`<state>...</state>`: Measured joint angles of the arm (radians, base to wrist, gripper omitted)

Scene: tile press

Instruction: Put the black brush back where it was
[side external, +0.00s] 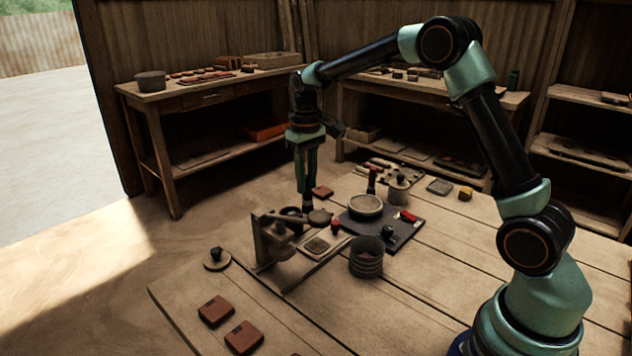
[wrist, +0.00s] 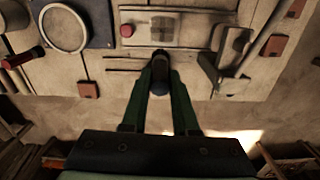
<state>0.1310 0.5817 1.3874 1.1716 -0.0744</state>
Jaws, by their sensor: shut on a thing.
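My gripper (side external: 307,192) hangs with its green fingers pointing down beyond the wooden press stand (side external: 262,243). In the wrist view, my gripper (wrist: 160,68) is shut on a dark, rounded thing that looks like the black brush (wrist: 159,86). The brush (side external: 308,207) shows small and dark under the fingertips in the side view; its lower end is hard to make out there. In the wrist view the press stand (wrist: 232,45) is right of the brush.
A dark mat (side external: 404,233) carries a pale round bowl (side external: 365,205) and small tools. A ribbed pot (side external: 366,262), a lidded jar (side external: 399,190) and a brown tile (side external: 323,191) stand nearby. Brown tiles (side external: 216,311) lie at the front left. The right of the table is bare.

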